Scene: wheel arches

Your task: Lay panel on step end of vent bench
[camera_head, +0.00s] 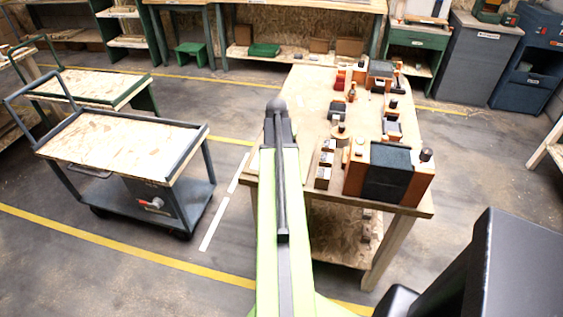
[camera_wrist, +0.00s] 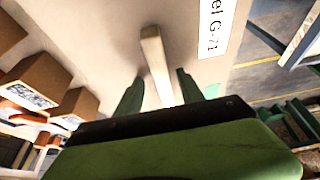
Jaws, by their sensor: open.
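My gripper (camera_wrist: 160,74) shows in the wrist view as two green fingers, spread apart. A narrow pale wooden strip (camera_wrist: 153,50) stands between and beyond the fingertips, and I cannot tell whether they touch it. It may be the panel's edge, but I cannot be sure. In the head view my arm reaches over the left side of a wooden bench (camera_head: 312,98), and my gripper is not visible there. I cannot tell which bench is the vent bench or where its step end is.
Small blocks with pale labels (camera_head: 325,158) and a large orange and black block (camera_head: 388,172) crowd the bench's right side. Brown boxes (camera_wrist: 35,80) show at left in the wrist view. A cart (camera_head: 118,150) stands left, with open floor between it and the bench.

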